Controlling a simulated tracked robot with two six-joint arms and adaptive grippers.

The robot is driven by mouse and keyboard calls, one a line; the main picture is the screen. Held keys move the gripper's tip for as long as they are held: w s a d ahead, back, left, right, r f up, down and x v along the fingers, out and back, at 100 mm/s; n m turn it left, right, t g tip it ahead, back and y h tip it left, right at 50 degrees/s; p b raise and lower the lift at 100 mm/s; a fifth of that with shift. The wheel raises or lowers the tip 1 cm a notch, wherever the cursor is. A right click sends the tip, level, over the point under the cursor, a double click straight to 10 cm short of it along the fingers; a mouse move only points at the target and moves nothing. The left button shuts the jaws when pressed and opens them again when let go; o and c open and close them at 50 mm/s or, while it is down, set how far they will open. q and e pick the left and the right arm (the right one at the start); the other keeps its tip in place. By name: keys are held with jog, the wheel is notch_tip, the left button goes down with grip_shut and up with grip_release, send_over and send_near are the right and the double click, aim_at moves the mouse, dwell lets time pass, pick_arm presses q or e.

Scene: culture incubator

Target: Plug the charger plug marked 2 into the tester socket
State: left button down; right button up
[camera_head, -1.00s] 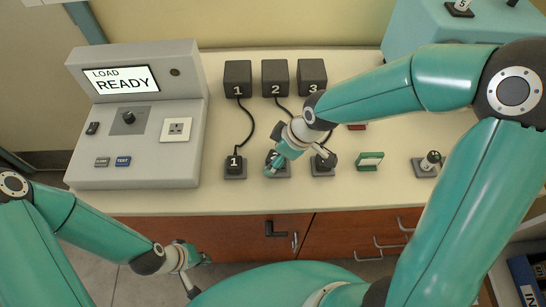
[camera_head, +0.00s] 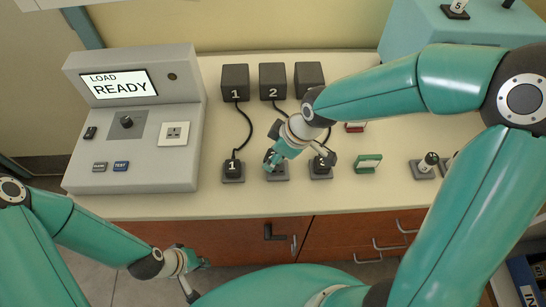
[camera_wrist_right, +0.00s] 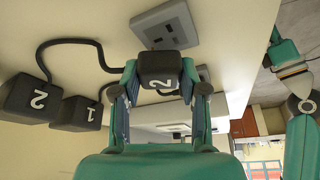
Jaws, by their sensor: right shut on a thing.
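My right gripper (camera_head: 271,163) is shut on the charger plug marked 2, and the plug (camera_wrist_right: 160,72) shows between its fingers in the right wrist view. In that view a grey plate with open slots (camera_wrist_right: 167,27) shows bare beside the plug, which appears clear of it. In the head view the gripper covers most of this plug. The tester socket (camera_head: 174,133) is a white square on the sloped face of the grey tester (camera_head: 140,172); it is empty. My left gripper (camera_head: 191,276) hangs low in front of the counter; its opening is unclear.
Charger block 2 (camera_head: 273,80) stands at the back between block 1 (camera_head: 235,82) and a third block (camera_head: 308,76). Plug 1 (camera_head: 232,167) sits on its plate left of my right gripper. A third plug (camera_head: 321,163) sits right. A green-framed item (camera_head: 368,162) stands farther right.

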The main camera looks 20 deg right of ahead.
notch_tip(320, 180, up, 18)
jog(key=shift+r, duration=0.25)
dwell(0.5)
